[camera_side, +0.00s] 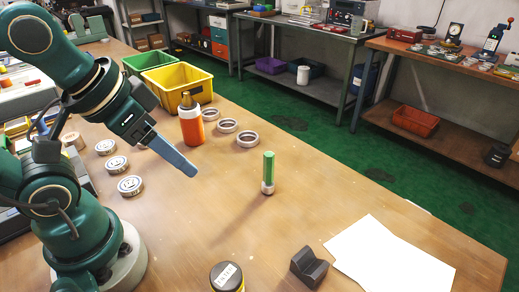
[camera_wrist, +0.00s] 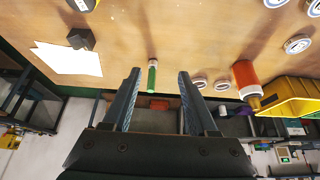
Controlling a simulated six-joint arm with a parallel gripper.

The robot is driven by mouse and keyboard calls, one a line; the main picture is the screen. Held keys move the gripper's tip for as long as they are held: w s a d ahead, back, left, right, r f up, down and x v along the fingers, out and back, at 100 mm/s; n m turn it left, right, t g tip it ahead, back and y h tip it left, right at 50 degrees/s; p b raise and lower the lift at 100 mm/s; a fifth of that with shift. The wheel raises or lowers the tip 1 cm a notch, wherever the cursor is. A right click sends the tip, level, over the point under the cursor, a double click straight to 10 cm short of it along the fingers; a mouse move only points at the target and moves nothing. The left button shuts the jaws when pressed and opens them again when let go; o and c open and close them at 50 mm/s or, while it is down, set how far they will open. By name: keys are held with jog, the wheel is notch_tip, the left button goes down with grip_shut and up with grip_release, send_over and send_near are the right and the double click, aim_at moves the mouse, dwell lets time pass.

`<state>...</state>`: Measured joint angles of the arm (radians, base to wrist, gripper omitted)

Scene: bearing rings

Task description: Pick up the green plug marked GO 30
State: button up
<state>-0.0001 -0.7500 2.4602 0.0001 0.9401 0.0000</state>
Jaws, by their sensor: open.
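The green plug (camera_side: 269,168) stands upright on the wooden table, with a pale grey band at its foot. No marking on it can be read. It also shows in the wrist view (camera_wrist: 152,78), between the two fingers in the picture but beyond them. My gripper (camera_side: 188,168) hangs in the air to the left of the plug, tilted down towards the right. In the wrist view my gripper (camera_wrist: 159,73) has its two blue-grey fingers wide apart with nothing between them.
Several bearing rings (camera_side: 247,139) lie behind the plug and others lie at left. An orange bottle (camera_side: 191,128) stands before a yellow bin (camera_side: 177,86). A dark V-block (camera_side: 309,267), a labelled jar (camera_side: 227,277) and white paper (camera_side: 385,258) are in front. Table around the plug is clear.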

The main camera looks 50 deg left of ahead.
notch_tip(320, 180, up, 4)
jog(key=r, duration=0.1)
jog(key=m+t+y, duration=0.5)
jog(key=m+t, duration=0.2)
jog(key=m, duration=2.5)
send_over(266, 165)
jog(key=s+d, duration=0.2)
jog(key=s, duration=0.1)
jog(key=f, duration=1.3)
jog(key=shift+s+a+f, duration=0.2)
jog(key=shift+a, duration=0.1)
jog(key=shift+f, duration=0.6)
jog(key=shift+x, duration=2.55)
